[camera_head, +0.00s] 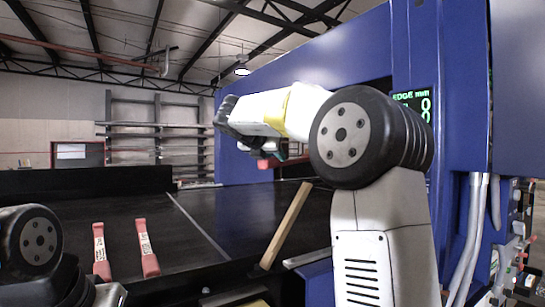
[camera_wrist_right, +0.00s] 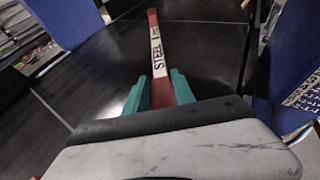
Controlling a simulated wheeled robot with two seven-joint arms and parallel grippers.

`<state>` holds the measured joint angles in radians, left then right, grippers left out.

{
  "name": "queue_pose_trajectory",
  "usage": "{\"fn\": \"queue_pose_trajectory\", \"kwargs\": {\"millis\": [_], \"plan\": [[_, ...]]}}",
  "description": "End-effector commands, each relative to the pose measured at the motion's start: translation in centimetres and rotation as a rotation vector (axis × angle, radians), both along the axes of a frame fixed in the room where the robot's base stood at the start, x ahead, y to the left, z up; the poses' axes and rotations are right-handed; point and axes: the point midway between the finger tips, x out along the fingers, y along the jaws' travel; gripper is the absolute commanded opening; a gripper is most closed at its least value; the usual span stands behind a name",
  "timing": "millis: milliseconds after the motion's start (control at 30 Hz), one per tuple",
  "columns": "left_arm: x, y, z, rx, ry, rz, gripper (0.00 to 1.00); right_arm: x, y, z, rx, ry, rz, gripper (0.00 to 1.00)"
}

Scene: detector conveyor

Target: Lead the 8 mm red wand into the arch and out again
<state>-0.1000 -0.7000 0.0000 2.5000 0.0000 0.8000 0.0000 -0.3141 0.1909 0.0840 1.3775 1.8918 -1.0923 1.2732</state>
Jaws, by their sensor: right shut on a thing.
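A red wand (camera_wrist_right: 154,25) with a white label reading STEEL is held between the teal fingers of my right gripper (camera_wrist_right: 160,93); the label's number is too blurred to read. In the head view a little of its red shows below my right gripper (camera_head: 270,153), which is at the opening of the blue arch (camera_head: 300,60). My arm hides much of the opening, so how deep the wand sits is unclear. The arch's display (camera_head: 416,105) reads EDGE mm and 8. Only part of my left arm shows; its gripper is out of view.
Two more red wands (camera_head: 101,250) (camera_head: 146,248) lie on the black conveyor (camera_head: 185,260) at the left. A wooden stick (camera_head: 286,226) leans at a slant in front of the arch. A low black wall (camera_head: 85,180) runs behind the belt.

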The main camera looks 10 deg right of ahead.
Motion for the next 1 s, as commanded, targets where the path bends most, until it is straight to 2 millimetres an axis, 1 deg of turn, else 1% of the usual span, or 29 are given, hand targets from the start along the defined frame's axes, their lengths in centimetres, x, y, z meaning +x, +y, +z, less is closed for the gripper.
{"fn": "queue_pose_trajectory", "kwargs": {"millis": [33,1000], "plan": [[0.0,0.0,0.0,0.0,0.0,0.0,0.45,-0.2,0.8,0.1,-0.002,-0.001,0.004,0.0],[0.0,0.0,0.0,0.0,0.0,0.0,0.45,-4.7,13.7,0.0,0.0,-0.001,0.003,0.0]]}}
